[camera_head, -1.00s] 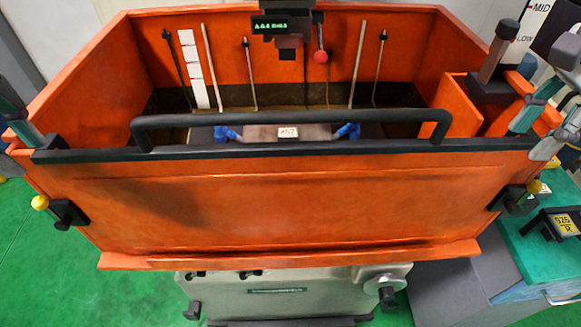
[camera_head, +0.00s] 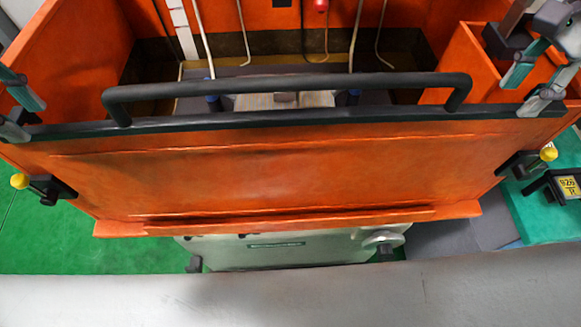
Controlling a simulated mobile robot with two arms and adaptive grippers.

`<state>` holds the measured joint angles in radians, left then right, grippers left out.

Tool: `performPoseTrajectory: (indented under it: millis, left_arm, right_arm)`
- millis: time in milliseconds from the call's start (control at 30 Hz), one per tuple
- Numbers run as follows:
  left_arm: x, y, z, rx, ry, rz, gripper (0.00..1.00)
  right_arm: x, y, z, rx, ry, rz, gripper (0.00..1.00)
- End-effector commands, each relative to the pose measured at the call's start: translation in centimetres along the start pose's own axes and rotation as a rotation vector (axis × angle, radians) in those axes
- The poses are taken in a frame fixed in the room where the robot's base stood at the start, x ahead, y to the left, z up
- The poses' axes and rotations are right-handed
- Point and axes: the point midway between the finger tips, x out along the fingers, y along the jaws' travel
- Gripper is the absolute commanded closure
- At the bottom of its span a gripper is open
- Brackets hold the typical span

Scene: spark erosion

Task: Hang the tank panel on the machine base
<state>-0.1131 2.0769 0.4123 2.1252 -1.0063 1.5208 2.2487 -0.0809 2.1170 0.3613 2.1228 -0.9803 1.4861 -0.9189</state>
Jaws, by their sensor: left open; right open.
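The tank panel (camera_head: 280,178) is an orange plate with a black top strip and a raised black bar handle (camera_head: 290,86). It stands upright across the front of the orange tank, above the pale machine base (camera_head: 290,252). Whether it bears on the base cannot be seen. My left gripper (camera_head: 20,108) is open at the panel's upper left corner, partly cut off by the picture edge. My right gripper (camera_head: 530,85) is open at the upper right corner, one finger close to the strip's end. Contact cannot be told for either.
Yellow-knobbed black clamps sit at the left (camera_head: 43,188) and right (camera_head: 525,163) panel edges. Inside the tank are a work table, thin rods and hoses. A teal-topped cabinet (camera_head: 530,218) stands at right. Green floor (camera_head: 85,250) is open at lower left.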

Motion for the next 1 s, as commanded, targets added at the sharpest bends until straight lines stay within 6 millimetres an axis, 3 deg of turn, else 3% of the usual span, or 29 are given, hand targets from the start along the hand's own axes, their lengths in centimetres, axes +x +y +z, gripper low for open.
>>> performPoseTrajectory:
  millis: [300,500,967,1000]
  left_arm:
    - [6.3,0.1,0.0,0.001,0.003,0.004,0.58]
    - [8.9,0.1,0.0,-0.001,0.001,0.003,0.58]
    - [9.8,0.0,0.0,0.000,0.001,-0.001,0.58]
    - [9.8,0.0,0.0,0.000,0.001,-0.001,0.65]
  right_arm:
    - [6.3,0.1,0.0,0.000,-0.002,0.006,0.58]
    - [8.8,0.1,0.0,0.001,-0.001,0.003,0.58]
    - [9.8,0.0,0.0,0.000,-0.001,0.000,0.58]
    - [9.8,0.0,0.0,0.000,-0.001,0.000,0.65]
